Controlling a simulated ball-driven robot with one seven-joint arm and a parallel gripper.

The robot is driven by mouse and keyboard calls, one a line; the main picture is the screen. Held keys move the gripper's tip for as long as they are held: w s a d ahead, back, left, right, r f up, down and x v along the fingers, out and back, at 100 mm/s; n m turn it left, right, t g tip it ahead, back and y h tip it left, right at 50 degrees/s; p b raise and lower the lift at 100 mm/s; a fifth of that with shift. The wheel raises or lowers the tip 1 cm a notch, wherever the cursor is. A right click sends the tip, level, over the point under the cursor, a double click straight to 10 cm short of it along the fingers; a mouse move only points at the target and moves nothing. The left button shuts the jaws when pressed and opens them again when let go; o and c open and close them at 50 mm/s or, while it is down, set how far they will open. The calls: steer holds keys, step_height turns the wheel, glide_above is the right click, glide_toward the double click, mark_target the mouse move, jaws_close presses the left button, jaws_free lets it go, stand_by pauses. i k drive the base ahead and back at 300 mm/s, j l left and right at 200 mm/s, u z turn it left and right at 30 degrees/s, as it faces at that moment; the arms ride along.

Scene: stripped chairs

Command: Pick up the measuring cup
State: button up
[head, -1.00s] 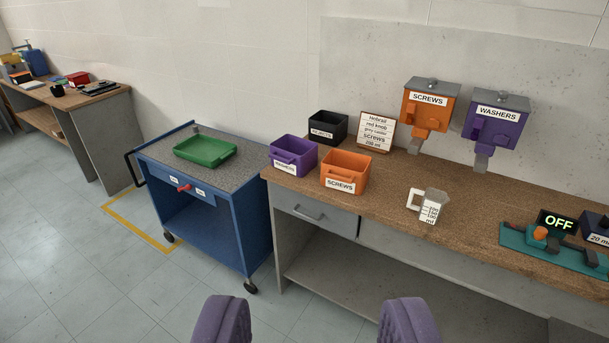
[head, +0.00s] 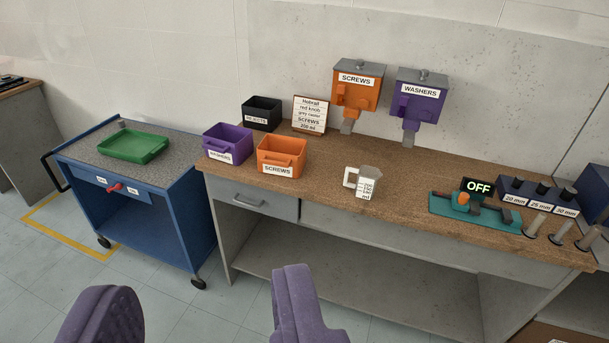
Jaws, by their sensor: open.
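The measuring cup (head: 368,184) is a small grey-white jug with printed volume marks on its front and a white handle on its left side. It stands upright on the wooden workbench (head: 330,200), near the front edge. My gripper (head: 200,315) shows as two purple fingers at the bottom of the view. The fingers are wide apart with nothing between them. They are in front of the bench, nearer the camera, to the left of the cup and apart from it.
An orange SCREWS bin (head: 281,157), a purple bin (head: 227,145) and a black bin (head: 262,114) stand left of the cup. A teal fixture (head: 450,208) with an OFF display lies to its right. Orange (head: 358,92) and purple (head: 417,100) dispensers hang behind. A blue cart (head: 135,200) stands left.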

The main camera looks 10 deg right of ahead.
mark_target(362, 181)
steer(key=i+l+z, duration=0.1)
steer(key=i+l, duration=0.15)
steer(key=i, duration=0.25)
steer(key=i+l, duration=0.25)
steer(key=i, duration=0.25)
steer(key=i+l+z, duration=0.15)
steer(key=i, duration=0.35)
steer(key=i+l, duration=0.25)
steer(key=i, duration=0.25)
steer(key=i+l+z, duration=0.15)
steer(key=i, duration=0.4)
